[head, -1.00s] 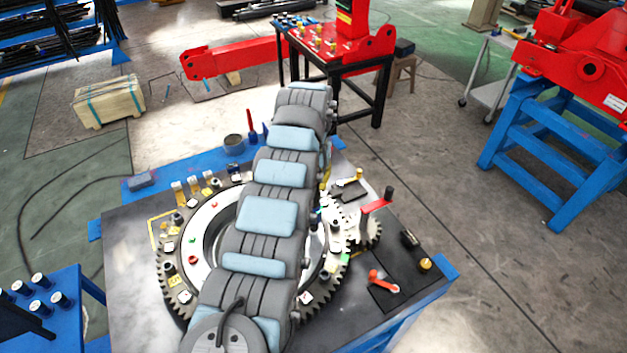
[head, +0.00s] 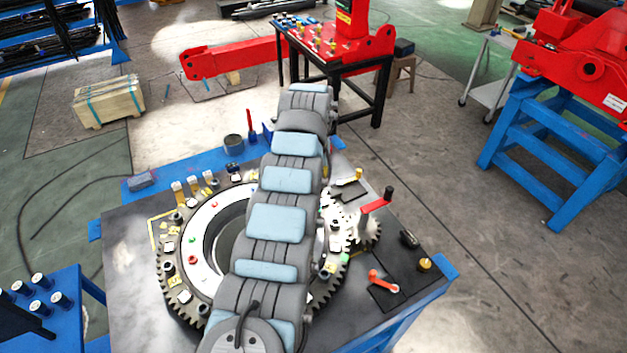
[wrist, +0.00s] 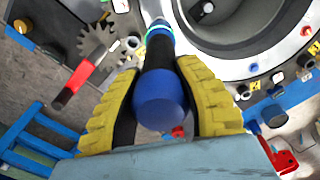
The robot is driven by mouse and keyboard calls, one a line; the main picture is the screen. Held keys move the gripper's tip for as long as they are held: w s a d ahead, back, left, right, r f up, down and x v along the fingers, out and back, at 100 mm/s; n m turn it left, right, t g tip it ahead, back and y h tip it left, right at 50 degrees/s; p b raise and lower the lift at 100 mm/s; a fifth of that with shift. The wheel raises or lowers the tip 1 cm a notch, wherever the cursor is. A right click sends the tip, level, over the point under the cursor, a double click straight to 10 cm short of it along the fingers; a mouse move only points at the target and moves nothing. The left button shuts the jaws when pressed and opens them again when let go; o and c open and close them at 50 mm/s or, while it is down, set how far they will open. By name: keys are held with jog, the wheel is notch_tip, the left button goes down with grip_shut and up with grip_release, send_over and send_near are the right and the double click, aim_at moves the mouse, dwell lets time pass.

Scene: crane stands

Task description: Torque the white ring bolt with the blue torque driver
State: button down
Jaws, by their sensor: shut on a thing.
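In the wrist view, my gripper's yellow fingers (wrist: 158,70) are shut on the blue torque driver (wrist: 160,100), one finger on each side of its dark grip. The driver's blue butt end faces the camera and its banded nose points to the top edge, beside the pale ring (wrist: 235,70). Its tip cannot be made out. In the head view the ring (head: 205,222) lies flat on the gear, with small red and green bolts on its left side. My arm covers its right side and hides the gripper and driver. I cannot single out the white ring bolt.
A toothed gear surrounds the ring on the dark worktable (head: 130,265). A small gear, a red-handled crank (head: 375,205) and an orange-red tool (head: 382,282) lie at the right. A grey cup (head: 234,145) stands at the back. Blue stands and open floor lie around.

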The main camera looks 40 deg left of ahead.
jog(key=shift+f+b, duration=0.35)
jog(key=shift+f, duration=0.55)
dwell(0.8)
jog(key=shift+f+b, duration=0.15)
jog(key=shift+b, duration=0.25)
dwell(2.8)
dwell(0.5)
jog(key=shift+r, duration=2.7)
